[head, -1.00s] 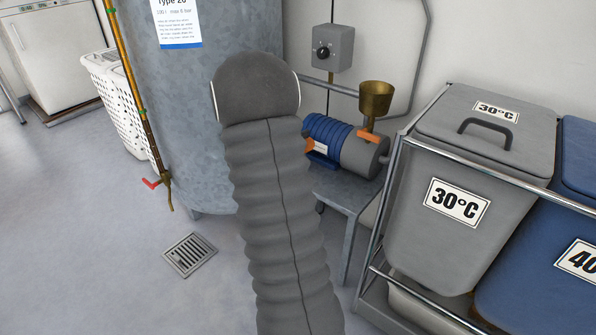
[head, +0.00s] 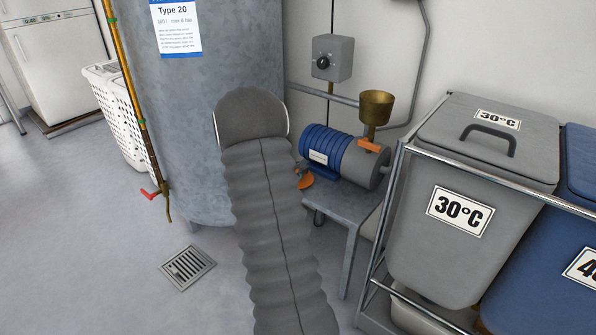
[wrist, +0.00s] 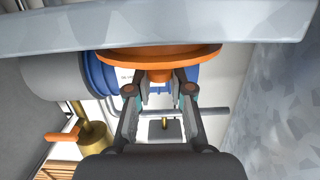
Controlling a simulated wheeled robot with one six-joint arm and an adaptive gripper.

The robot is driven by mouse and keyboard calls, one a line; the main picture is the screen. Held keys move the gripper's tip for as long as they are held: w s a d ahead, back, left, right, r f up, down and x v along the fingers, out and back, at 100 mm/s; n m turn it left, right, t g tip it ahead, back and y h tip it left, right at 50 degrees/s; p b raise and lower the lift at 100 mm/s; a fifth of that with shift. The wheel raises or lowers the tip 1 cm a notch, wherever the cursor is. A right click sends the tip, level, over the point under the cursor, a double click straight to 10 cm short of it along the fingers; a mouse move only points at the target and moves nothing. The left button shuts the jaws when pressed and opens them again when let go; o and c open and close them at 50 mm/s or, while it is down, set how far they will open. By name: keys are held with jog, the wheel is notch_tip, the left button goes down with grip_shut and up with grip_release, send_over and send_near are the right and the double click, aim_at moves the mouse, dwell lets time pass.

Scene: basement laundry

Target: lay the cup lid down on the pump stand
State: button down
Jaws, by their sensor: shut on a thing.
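The orange cup lid (wrist: 158,54) is a flat disc with a small knob, held between the fingertips of my gripper (wrist: 160,88). In the head view the lid (head: 306,182) shows just past my arm, which hides most of my gripper. The pump stand (head: 345,208) is a grey metal table. In the wrist view, which looks upside down, its slab (wrist: 160,28) crosses the top, close to the lid's flat side. The lid is by the stand's left end, below the blue motor. I cannot tell whether it touches the stand.
The blue and grey pump (head: 343,157) with a brass funnel (head: 376,106) and an orange lever (head: 368,146) takes up much of the stand. A galvanised tank (head: 210,70) rises on the left. A railed grey bin (head: 465,165) stands on the right.

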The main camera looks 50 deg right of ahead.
jog(key=shift+f, duration=0.1)
jog(key=c, duration=1)
grip_release()
jog(key=shift+c, duration=0.2)
